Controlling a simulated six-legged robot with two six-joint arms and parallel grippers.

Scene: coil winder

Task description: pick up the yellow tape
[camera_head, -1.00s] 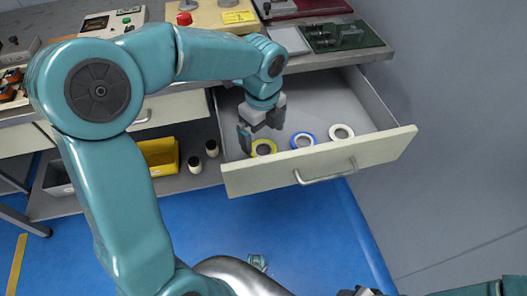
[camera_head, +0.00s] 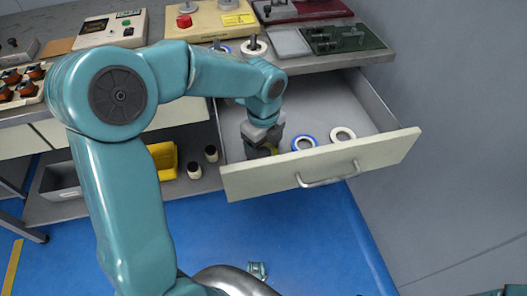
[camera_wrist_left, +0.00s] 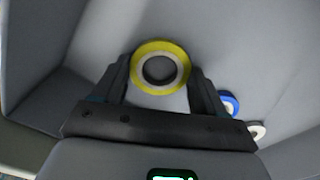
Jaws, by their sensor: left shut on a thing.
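The yellow tape (camera_wrist_left: 160,45) is a ring with a pale inner core, inside the open drawer (camera_head: 345,161). In the left wrist view it sits between the two dark fingers of my left gripper (camera_wrist_left: 160,74), which is shut on it. In the head view my left gripper (camera_head: 262,150) reaches down into the drawer's left front part and hides nearly all of the tape. I cannot tell whether the tape touches the drawer floor. My right gripper is not in view.
A blue-rimmed tape (camera_head: 304,142) and a white tape (camera_head: 343,134) lie to the right in the drawer. The drawer's front panel stands close to my gripper. The worktop above holds a yellow-based device (camera_head: 208,19) and a green board (camera_head: 345,38).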

